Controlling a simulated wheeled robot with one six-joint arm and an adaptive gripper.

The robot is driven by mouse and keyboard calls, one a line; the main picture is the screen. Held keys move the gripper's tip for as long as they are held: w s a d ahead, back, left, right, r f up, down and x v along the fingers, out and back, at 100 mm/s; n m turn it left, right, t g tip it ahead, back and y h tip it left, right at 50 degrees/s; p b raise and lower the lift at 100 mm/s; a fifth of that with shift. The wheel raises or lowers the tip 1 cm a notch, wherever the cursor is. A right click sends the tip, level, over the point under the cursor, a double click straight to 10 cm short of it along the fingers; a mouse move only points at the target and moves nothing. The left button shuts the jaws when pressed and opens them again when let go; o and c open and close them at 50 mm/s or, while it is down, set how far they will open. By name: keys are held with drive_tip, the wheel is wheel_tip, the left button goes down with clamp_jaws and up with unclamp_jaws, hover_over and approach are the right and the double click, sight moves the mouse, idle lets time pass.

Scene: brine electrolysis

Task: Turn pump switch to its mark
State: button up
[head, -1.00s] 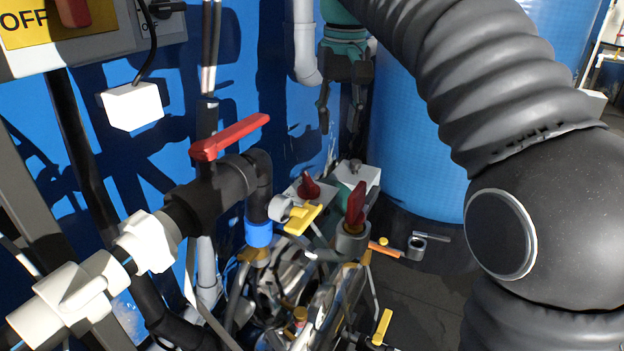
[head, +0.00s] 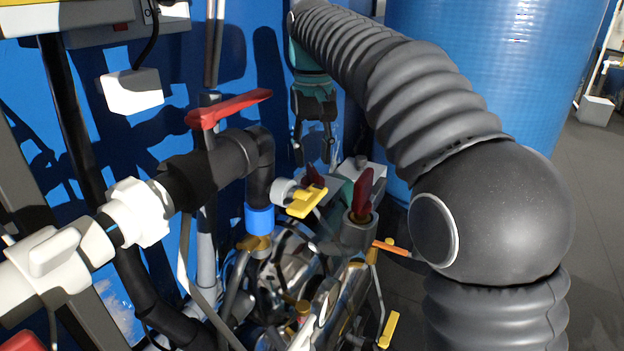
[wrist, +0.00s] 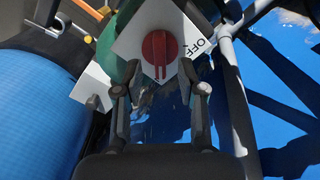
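The pump switch is a red round knob with a raised bar (wrist: 160,54) on a pale square plate (wrist: 136,44) marked OFF. In the wrist view it lies straight ahead, beyond my fingertips. In the head view the red knob (head: 314,177) is partly shadowed, low behind the black pipe elbow. My gripper (head: 313,148) points down just above it, with its fingers apart and empty. In the wrist view my gripper (wrist: 162,92) has one finger on each side of the knob's line, with a gap between fingertips and knob. I cannot make out the mark.
A red-handled valve (head: 229,109) on black pipe and a yellow valve handle (head: 306,201) stand left of and in front of the switch. Another red handle (head: 363,190) is close on the right. A large blue tank (head: 490,60) rises behind my arm.

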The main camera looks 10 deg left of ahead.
sight(313, 169)
drive_tip(key=shift+f+b, duration=0.5)
drive_tip(key=shift+f, duration=1.55)
clamp_jaws()
